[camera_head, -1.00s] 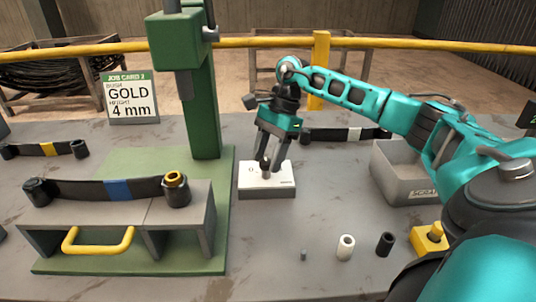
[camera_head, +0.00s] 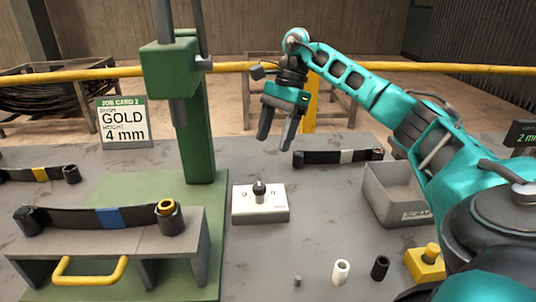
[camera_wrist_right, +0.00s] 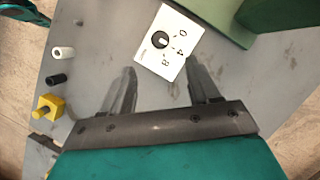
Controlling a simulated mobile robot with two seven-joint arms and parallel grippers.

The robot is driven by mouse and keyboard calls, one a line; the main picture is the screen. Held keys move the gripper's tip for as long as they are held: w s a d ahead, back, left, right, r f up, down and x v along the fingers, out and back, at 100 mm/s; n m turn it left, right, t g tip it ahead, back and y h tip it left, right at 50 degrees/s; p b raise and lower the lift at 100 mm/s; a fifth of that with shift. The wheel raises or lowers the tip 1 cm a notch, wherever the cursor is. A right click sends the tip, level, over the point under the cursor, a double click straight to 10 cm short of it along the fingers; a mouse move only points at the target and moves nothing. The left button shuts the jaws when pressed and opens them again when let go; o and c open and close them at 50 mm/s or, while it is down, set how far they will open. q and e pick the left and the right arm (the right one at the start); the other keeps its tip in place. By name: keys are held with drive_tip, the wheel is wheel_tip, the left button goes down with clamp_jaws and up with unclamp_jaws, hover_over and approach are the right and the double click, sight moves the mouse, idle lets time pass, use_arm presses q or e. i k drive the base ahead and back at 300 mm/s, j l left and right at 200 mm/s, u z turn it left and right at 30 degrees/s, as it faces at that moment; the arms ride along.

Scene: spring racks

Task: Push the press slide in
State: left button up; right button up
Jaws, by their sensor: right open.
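The press slide (camera_head: 140,243) is a grey slide with a yellow handle (camera_head: 90,279) at its front, on the green press base (camera_head: 214,262). A leaf spring with a blue band (camera_head: 108,218) lies on it, with a gold bush (camera_head: 166,206) at its right eye. The green press column (camera_head: 197,135) stands behind. My right gripper (camera_head: 273,146) is open and empty, above and behind the white dial box (camera_head: 260,212). In the right wrist view the dial box (camera_wrist_right: 165,45) lies beyond the open fingers (camera_wrist_right: 165,92). My left gripper is not in view.
A grey bin (camera_head: 398,200) stands to the right. A white bush (camera_head: 341,271), a black bush (camera_head: 380,267) and a yellow block (camera_head: 426,262) lie at the front right. A job card (camera_head: 124,122) reads gold, 4 mm.

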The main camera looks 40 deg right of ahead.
sight(32, 257)
drive_tip(key=k, duration=1)
